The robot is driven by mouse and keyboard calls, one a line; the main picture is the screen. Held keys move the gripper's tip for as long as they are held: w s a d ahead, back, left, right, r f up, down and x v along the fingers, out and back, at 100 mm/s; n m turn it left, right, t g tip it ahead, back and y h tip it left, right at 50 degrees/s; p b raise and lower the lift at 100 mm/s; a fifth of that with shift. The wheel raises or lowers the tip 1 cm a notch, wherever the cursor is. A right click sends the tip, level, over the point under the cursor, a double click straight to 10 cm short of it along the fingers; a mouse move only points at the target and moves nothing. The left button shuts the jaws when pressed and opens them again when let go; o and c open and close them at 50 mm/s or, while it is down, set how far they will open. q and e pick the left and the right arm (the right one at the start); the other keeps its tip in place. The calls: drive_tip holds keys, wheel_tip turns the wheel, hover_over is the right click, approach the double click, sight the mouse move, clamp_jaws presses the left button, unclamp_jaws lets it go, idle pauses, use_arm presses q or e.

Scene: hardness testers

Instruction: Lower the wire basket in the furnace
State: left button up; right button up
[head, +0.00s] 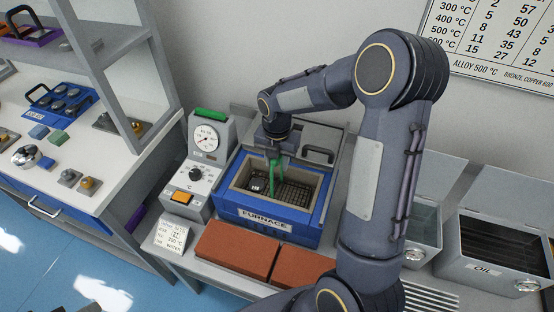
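The blue furnace (265,226) stands on the bench with its top open and a pale lining around the chamber. The dark wire basket (294,194) is down inside the chamber, below the rim, with a small dark piece (258,185) at its left side. A green upright handle (272,172) rises from the basket. My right gripper (275,143) points down over the furnace and appears shut on the top of this handle; its fingertips are small and partly hidden. Whether the basket touches the chamber floor cannot be told. My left gripper is not in view.
A control box (194,178) with dial and orange switch stands left of the furnace. Orange-red bricks (236,246) lie in front. An OIL tank (485,272) and another open tank (424,233) stand to the right. A shelf bench (90,160) with blocks is at left.

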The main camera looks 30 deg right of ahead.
drive_tip(key=shift+o, duration=0.9)
drive_tip(key=shift+r, duration=3.9)
